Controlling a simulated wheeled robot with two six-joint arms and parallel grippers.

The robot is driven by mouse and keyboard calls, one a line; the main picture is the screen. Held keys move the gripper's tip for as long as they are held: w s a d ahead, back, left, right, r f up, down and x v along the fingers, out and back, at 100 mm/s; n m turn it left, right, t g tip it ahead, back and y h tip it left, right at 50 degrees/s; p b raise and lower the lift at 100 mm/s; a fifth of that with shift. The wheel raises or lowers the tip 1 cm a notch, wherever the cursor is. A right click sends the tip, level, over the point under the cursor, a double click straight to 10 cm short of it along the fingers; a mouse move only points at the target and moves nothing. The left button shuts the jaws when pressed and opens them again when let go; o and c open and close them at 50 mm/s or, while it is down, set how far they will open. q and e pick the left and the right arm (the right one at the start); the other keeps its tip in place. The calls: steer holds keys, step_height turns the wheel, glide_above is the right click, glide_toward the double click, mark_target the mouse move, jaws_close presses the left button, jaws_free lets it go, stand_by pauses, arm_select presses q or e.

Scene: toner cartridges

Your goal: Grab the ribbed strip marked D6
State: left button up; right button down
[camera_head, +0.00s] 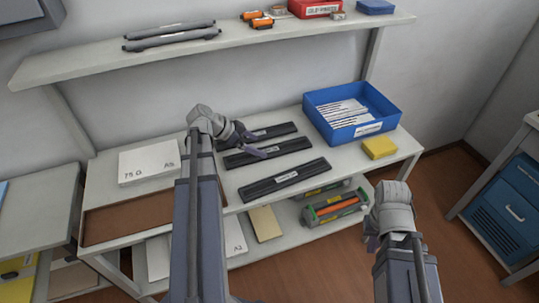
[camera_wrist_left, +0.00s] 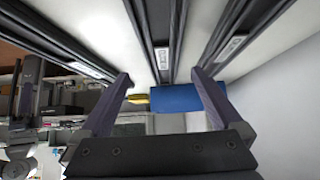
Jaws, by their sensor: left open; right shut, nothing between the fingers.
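Three black ribbed strips lie side by side on the table: a back one (camera_head: 275,131), a middle one (camera_head: 288,149) and a front one (camera_head: 300,175). Each has a small white label too small to read, so I cannot tell which is D6. My left gripper (camera_head: 254,146) is open and empty over the middle strip. In the left wrist view the middle strip (camera_wrist_left: 161,35) runs between the open fingers (camera_wrist_left: 163,80), with another strip on each side (camera_wrist_left: 60,42) (camera_wrist_left: 236,38). My right gripper (camera_head: 370,234) is shut and empty, off the table's front right.
A blue bin (camera_head: 388,112) with white papers and a yellow box (camera_head: 379,147) stand at the right of the table. A paper ream (camera_head: 148,165) and a brown tray (camera_head: 130,216) are at the left. A shelf (camera_head: 90,66) runs above the table.

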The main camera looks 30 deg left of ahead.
mark_target(268, 151)
arm_select(q)
steer(key=b+x, duration=0.2)
steer(key=x, duration=0.1)
steer(key=b+x, duration=0.1)
steer(key=shift+w+a+f+b, duration=0.15)
steer(key=shift+a+f+b, duration=0.1)
steer(key=shift+f+b, duration=0.2)
steer(key=shift+w+d+f, duration=0.15)
steer(key=shift+w+d, duration=0.05)
steer(key=shift+c, duration=0.2)
steer(key=c, duration=1.4)
steer(key=shift+r, duration=0.2)
steer(key=shift+c, duration=0.2)
step_height(268, 151, up, 10)
steer(key=p, duration=1)
